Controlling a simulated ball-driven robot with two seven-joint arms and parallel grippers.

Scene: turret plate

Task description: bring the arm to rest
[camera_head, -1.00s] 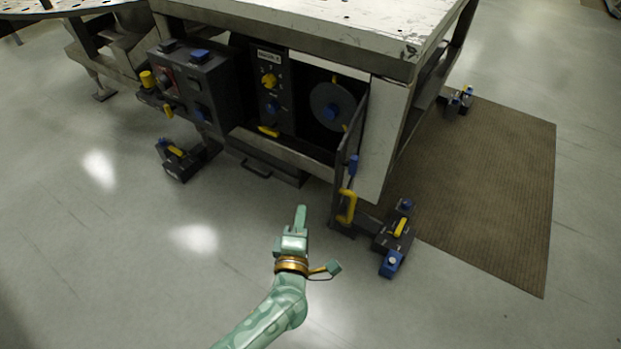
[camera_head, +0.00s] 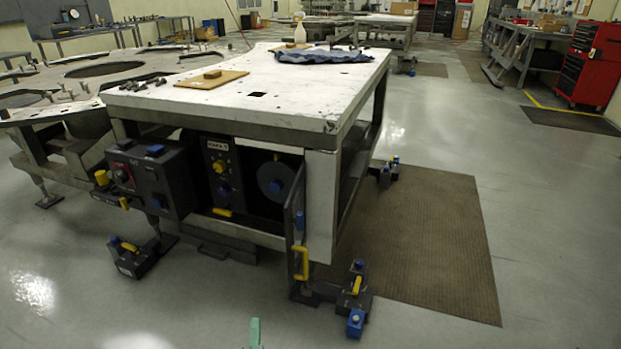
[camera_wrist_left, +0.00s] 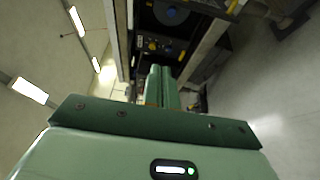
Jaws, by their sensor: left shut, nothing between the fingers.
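My left gripper (camera_head: 255,334) shows only as a green fingertip at the bottom edge of the head view, over the floor in front of the white-topped workbench. In the left wrist view its two green fingers (camera_wrist_left: 162,88) lie together, shut and empty, pointing toward the bench's control panels. The rest of the left arm is out of the head view. My right gripper is in neither view.
The workbench (camera_head: 250,95) has a dark control box (camera_head: 178,180), a blue-hubbed disc (camera_head: 275,181) and an open door with a yellow handle (camera_head: 301,262). A brown mat (camera_head: 430,240) lies to its right. The floor in front is largely clear.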

